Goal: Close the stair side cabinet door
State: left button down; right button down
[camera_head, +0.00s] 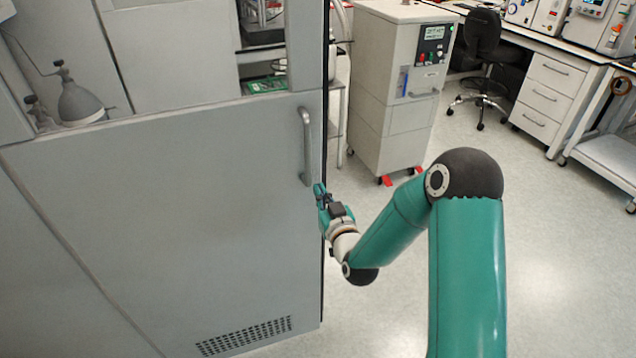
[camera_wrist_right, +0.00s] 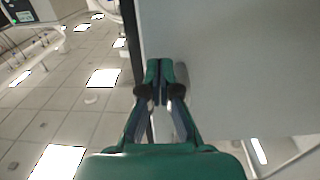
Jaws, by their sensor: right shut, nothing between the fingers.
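The cabinet door (camera_head: 170,220) is a large grey panel with a window opening above and a vent grille at the bottom. It fills the left half of the head view, with a vertical metal handle (camera_head: 307,147) near its right edge. My right gripper (camera_head: 320,189) is shut and empty, just below the handle's lower end at the door's free edge. In the right wrist view the closed fingertips (camera_wrist_right: 160,70) are over the edge of the grey door panel (camera_wrist_right: 230,75). I cannot tell whether they touch it. My left gripper is out of view.
A grey gas cylinder (camera_head: 78,100) shows behind the window at the left. A white wheeled unit (camera_head: 395,85) with red feet stands beyond the door edge. A black chair (camera_head: 482,45) and drawers (camera_head: 543,90) are at the back right.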

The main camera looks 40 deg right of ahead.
jog(key=shift+p+x, duration=0.35)
jog(key=shift+x, duration=1.05)
